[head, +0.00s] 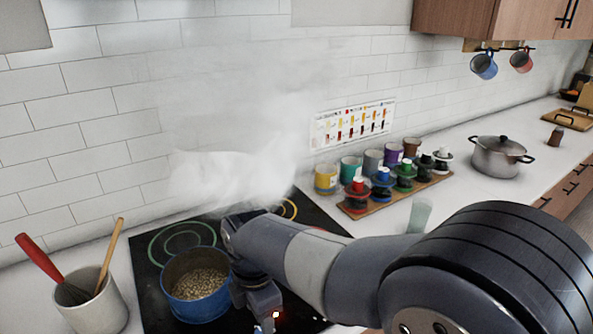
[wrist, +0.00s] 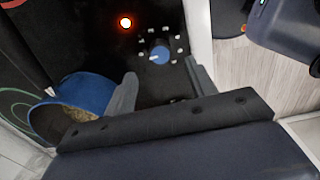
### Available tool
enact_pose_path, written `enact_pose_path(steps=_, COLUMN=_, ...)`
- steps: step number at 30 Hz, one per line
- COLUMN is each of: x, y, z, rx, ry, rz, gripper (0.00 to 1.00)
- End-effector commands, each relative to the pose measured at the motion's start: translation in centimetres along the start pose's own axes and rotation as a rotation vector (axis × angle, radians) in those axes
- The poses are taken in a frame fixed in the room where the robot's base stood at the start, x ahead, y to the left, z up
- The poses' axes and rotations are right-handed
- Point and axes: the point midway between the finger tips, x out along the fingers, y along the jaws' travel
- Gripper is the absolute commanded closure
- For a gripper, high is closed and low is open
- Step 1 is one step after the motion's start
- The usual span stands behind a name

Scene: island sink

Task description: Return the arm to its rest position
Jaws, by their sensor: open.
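My gripper (head: 266,318) is low over the front of the black cooktop (head: 165,240), to the right of the blue pot. In the wrist view my gripper (wrist: 163,88) shows its two fingers spread apart with nothing between them. A round control knob (wrist: 160,53) with a blue and pale face lies beyond the fingertips, apart from them. My arm reaches in from the right and hides part of the cooktop.
The blue pot (head: 197,308), holding beige grains, stands close left of my gripper. White steam rises behind. A crock (head: 97,312) with utensils stands at left. Right of the cooktop are a wooden board (head: 380,205) with colored containers and a lidded steel pot (head: 497,160). Mugs (head: 484,66) hang at upper right.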

Motion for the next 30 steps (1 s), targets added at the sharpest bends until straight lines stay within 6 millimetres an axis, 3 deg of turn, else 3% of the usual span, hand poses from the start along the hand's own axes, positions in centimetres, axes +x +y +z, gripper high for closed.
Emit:
enact_pose_path(steps=6, x=-4.6, y=0.0, z=0.0, rx=0.0, ry=0.0, rz=0.005, gripper=0.47)
enact_pose_path(steps=7, x=-4.4, y=0.0, z=0.0, rx=0.0, ry=0.0, rz=-0.001, gripper=0.47)
enact_pose_path(steps=23, x=6.9, y=-0.2, z=0.0, rx=0.0, ry=0.0, rz=-0.008, gripper=0.47)
enact_pose_path(steps=30, x=6.4, y=-0.1, z=0.0, rx=0.202, ry=0.0, rz=-0.001, gripper=0.47)
